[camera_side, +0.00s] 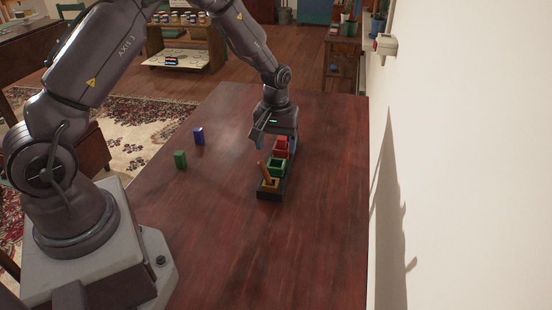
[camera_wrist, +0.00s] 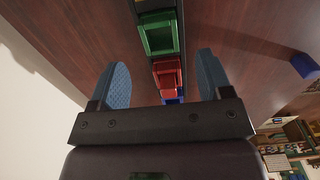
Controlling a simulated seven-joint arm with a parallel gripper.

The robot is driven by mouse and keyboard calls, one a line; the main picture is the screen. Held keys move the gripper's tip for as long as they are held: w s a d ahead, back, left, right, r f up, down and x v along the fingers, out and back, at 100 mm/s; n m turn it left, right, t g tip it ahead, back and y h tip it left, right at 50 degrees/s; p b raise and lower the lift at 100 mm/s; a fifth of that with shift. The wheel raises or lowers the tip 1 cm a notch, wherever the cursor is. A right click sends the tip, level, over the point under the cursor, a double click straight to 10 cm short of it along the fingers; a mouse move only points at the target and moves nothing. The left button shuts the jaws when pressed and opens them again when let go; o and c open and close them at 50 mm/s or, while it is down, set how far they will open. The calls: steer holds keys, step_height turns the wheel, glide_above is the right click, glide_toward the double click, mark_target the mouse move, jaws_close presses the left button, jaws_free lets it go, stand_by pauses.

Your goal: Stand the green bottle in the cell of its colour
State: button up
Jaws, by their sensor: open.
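The green bottle (camera_side: 180,159) is a small green upright block on the table, left of the rack and apart from it. The dark rack (camera_side: 262,195) holds a row of coloured cells. Its green cell (camera_side: 276,167) looks empty and also shows in the wrist view (camera_wrist: 158,37). My gripper (camera_side: 275,143) is open over the far part of the rack, near the red cell (camera_side: 281,148). In the wrist view my gripper (camera_wrist: 162,66) has its blue-padded fingers wide apart, with nothing held between them. The green bottle does not show in the wrist view.
A blue bottle (camera_side: 198,135) stands on the table (camera_side: 225,215) behind the green one. An orange-brown piece (camera_side: 264,170) leans out of the nearest, orange cell. The blue cell (camera_wrist: 172,100) lies beyond the red one. A wall runs along the right; the table's front is clear.

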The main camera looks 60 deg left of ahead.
steer(key=s+d+r+m+t, duration=0.1)
steer(key=s+d+r, duration=0.15)
steer(key=r, duration=0.45)
steer(key=s+d+r+m+t, duration=0.1)
steer(key=s+d+r+m, duration=0.15)
steer(key=r, duration=0.45)
steer(key=s+d+r+m+t, duration=0.1)
steer(key=s+r, duration=0.3)
steer(key=r, duration=0.3)
steer(key=s+d+r+m+t, duration=0.1)
steer(key=s+d+r+m, duration=0.1)
steer(key=s, duration=0.5)
steer(key=s+d+r+m+t, duration=0.1)
steer(key=s+d+r+m, duration=0.1)
steer(key=s, duration=0.4)
steer(key=shift+s+r+m+t, duration=0.25)
steer(key=shift+s+m+t, duration=0.05)
steer(key=shift+s+m, duration=0.05)
